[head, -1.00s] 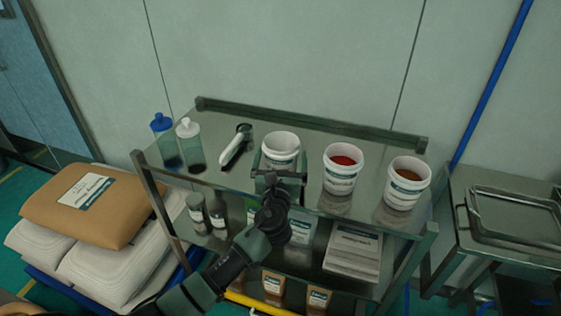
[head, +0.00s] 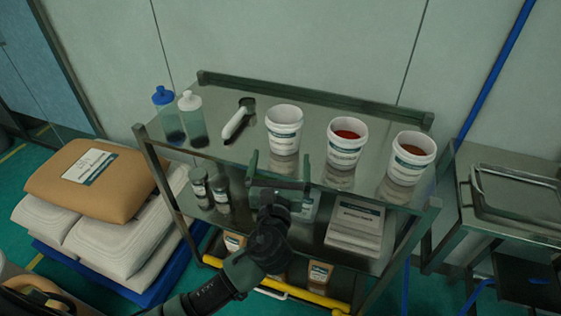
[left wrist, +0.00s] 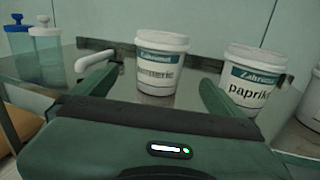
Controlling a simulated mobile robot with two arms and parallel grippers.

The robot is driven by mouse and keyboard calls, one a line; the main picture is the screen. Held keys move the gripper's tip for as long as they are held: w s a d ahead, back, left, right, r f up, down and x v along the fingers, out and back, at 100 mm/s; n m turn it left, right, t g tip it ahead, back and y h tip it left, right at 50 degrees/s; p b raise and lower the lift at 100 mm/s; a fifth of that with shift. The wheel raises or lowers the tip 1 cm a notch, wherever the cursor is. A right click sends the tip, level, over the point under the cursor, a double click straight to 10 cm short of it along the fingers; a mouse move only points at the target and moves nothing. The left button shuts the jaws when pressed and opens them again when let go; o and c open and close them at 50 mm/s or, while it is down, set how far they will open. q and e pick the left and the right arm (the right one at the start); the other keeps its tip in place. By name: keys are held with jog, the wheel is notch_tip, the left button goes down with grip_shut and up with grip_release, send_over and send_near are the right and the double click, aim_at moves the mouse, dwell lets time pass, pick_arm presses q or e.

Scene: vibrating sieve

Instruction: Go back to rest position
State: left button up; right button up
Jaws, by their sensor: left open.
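My left gripper (head: 280,168) is open and empty just in front of the cart's top shelf. In the left wrist view its two fingers (left wrist: 155,92) are spread wide, with the turmeric-side white tub (left wrist: 162,65) standing beyond them, apart from them. That white tub (head: 284,128) is on the top shelf (head: 230,160) in the head view. A tub with red contents (head: 346,145) stands to its right; its label reads paprika in the left wrist view (left wrist: 247,85). My right gripper is not in view.
Stacked sacks (head: 85,180) are at the left. A metal table with trays (head: 520,205) is at the right. Lower shelves hold jars and boxes (head: 356,225).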

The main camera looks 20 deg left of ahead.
pick_arm(q)
jog(key=s+a+f+n+g, duration=0.35)
jog(key=s+f+n, duration=0.25)
jog(key=n, duration=0.2)
jog(key=s+a+f+n+g, duration=0.2)
jog(key=s+f+n+g, duration=0.3)
jog(key=n, duration=0.4)
jog(key=s+d+f+n+g+h, duration=0.1)
jog(key=s+f+n+g+h, duration=0.15)
jog(key=s+n, duration=0.65)
jog(key=s+d+f+n+g+h, duration=0.1)
jog(key=s+f+n+g+h, duration=0.2)
jog(key=s+n, duration=0.5)
jog(key=s+f+m+g+y, duration=0.1)
jog(key=s+f, duration=0.1)
jog(key=f, duration=1.2)
jog(key=s+f+m, duration=0.1)
jog(key=s+f, duration=0.1)
jog(key=f, duration=1.2)
jog(key=s+a+f+g, duration=0.1)
jog(key=s+a+f, duration=0.2)
jog(key=s+f, duration=1.2)
jog(key=shift+s+g, duration=0.3)
jog(key=shift+s, duration=0.45)
